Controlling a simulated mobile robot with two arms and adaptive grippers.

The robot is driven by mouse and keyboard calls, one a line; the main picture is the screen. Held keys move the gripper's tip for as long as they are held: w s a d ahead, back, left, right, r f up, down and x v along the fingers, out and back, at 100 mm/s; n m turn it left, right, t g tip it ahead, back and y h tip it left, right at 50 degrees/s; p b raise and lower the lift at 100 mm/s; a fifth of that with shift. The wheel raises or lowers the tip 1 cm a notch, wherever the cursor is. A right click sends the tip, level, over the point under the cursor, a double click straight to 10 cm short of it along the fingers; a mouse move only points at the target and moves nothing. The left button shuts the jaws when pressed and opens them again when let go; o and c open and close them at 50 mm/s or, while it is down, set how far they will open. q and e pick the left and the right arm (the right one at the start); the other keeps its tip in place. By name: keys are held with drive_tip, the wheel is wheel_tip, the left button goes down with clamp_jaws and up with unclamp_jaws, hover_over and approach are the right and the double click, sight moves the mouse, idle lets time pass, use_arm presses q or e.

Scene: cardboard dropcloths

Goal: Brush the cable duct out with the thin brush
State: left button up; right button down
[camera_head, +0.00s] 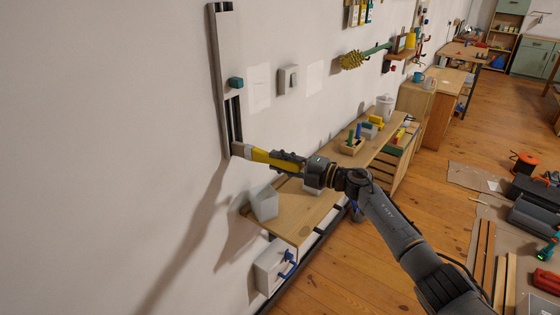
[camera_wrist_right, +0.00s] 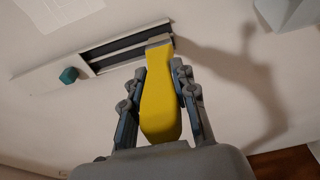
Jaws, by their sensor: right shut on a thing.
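The cable duct (camera_head: 226,45) is a tall pale channel fixed upright on the white wall. A cover closes its upper part, and its lower part is open with dark slots; the wrist view shows these slots (camera_wrist_right: 120,48) too. My right gripper (camera_head: 272,158) is shut on the thin brush (camera_head: 257,154), which has a yellow handle and a pale head. In the right wrist view the brush (camera_wrist_right: 160,105) sits between the fingers, its head at the open end of the duct. I cannot tell whether the bristles touch inside. My left gripper is not in view.
A small teal block (camera_head: 236,83) sits on the duct. A wall switch (camera_head: 288,79) is to its right. Below, a wooden bench (camera_head: 298,212) holds a grey-white box (camera_head: 264,203) and tool blocks. Free floor (camera_head: 420,180) lies to the right.

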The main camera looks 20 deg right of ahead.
sight(300, 171)
drive_tip(key=shift+f, duration=0.3)
drive_tip(key=shift+r, duration=0.1)
drive_tip(key=shift+s+d, duration=0.1)
drive_tip(key=shift+d, duration=0.05)
drive_tip(key=p+v, duration=0.1)
drive_tip(key=v, duration=0.1)
drive_tip(key=p+v, duration=0.1)
drive_tip(key=v, duration=0.1)
drive_tip(key=shift+s+a, duration=0.2)
drive_tip(key=shift+a, duration=0.1)
drive_tip(key=shift+s+d, duration=0.25)
drive_tip(key=shift+s, duration=0.1)
